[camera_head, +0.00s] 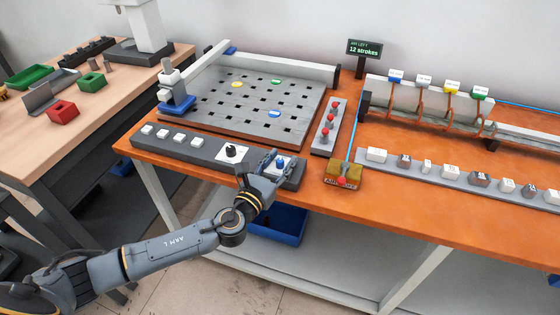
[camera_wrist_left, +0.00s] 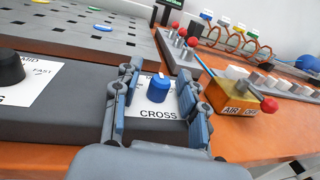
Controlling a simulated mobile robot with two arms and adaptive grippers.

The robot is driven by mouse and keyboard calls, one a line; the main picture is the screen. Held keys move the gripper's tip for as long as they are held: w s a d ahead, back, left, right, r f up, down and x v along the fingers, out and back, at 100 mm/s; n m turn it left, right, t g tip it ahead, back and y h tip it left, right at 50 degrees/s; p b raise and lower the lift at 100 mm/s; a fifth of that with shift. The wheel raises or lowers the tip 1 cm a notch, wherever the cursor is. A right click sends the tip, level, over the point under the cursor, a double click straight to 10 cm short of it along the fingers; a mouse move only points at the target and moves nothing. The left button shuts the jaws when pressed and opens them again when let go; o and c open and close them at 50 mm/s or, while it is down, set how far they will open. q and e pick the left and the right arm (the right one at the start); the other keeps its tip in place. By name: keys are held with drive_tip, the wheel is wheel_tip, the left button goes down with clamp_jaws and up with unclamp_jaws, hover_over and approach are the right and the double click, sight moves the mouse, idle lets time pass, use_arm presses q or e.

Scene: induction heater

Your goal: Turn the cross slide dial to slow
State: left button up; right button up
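The cross slide dial is a blue knob (camera_wrist_left: 158,88) on a white plate (camera_wrist_left: 157,110) marked CROSS, in the left wrist view. In the head view the blue knob (camera_head: 280,161) sits near the right end of the grey control panel. My left gripper (camera_wrist_left: 154,78) is open, with one finger on each side of the knob and a visible gap to it. In the head view my left gripper (camera_head: 268,163) is over the panel's right end. The labels around the blue knob are partly hidden, so its setting cannot be read. My right gripper is not in view.
A black dial (camera_head: 232,151) on a white plate stands left of the blue knob. A yellow AIR valve box (camera_head: 345,173) stands to the right. A panel with red levers (camera_head: 329,126) and a perforated plate (camera_head: 250,105) lie behind. A blue bin (camera_head: 278,226) is below.

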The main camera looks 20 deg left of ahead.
use_arm(q)
clamp_jaws()
